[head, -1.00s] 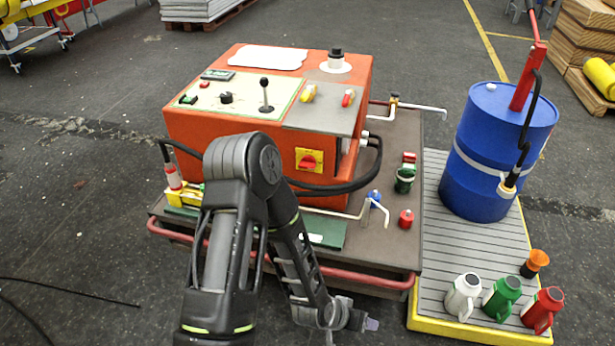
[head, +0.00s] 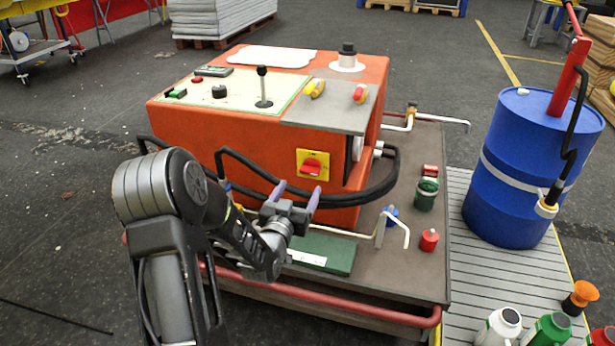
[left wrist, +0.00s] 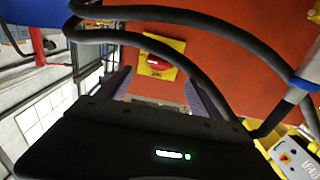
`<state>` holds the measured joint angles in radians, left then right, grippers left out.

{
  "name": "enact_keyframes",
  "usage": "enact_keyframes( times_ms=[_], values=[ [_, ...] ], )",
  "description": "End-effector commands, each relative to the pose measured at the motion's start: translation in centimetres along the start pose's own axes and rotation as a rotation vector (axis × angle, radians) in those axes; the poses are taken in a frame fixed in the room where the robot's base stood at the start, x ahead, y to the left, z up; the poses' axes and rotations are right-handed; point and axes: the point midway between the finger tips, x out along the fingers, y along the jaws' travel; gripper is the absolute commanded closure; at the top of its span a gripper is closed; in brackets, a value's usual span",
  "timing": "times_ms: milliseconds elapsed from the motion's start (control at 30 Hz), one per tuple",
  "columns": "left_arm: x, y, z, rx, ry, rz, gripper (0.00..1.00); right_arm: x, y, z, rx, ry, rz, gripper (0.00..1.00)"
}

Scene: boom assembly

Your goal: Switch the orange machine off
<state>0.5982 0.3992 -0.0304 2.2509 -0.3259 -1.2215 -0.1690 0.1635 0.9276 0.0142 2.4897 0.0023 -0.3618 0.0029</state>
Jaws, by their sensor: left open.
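The orange machine (head: 250,136) stands on a brown wheeled platform, with a sloped control panel on top. A red rotary switch (head: 312,167) on a yellow plate is on its front face. In the left wrist view the red switch (left wrist: 158,63) and its yellow plate (left wrist: 175,46) show ahead, beyond the fingers. My left gripper (head: 296,194) is open and empty, its purple-tipped fingers pointing up toward the machine, just below the switch and apart from it. Its fingers also show in the left wrist view (left wrist: 160,88). My right gripper is not in view.
Black hoses (head: 250,167) loop across the machine's front beside the switch; they also cross the left wrist view (left wrist: 180,18). A dark green box (head: 325,251), a bent pale rod and a red cap (head: 429,240) lie on the platform. A blue drum (head: 515,170) stands at right.

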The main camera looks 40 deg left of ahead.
Motion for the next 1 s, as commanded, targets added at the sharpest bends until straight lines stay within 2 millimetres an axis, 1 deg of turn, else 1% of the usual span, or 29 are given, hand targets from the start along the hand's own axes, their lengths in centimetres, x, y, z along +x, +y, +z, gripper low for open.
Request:
enact_keyframes(
  times_ms=[167,400,500,600,700,933,1000],
  values=[
    [1.4,0.1,0.1,0.0,0.001,0.001,0.25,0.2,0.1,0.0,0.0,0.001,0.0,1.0],
    [5.0,0.1,0.2,-0.001,0.0,0.001,0.25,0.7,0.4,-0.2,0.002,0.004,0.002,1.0],
    [6.4,0.1,0.2,-0.001,-0.001,0.001,0.25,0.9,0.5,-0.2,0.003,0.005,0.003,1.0],
    [7.3,0.1,0.2,-0.001,-0.001,0.001,0.25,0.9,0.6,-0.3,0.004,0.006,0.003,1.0],
    [7.7,0.1,0.1,-0.001,-0.002,0.001,0.25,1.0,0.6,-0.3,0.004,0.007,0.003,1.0],
    [7.7,0.1,0.1,-0.001,-0.002,0.001,0.25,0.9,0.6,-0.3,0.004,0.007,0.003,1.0],
    [7.7,0.1,0.1,-0.001,-0.002,0.001,0.31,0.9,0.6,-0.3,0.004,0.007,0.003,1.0]
  ],
)
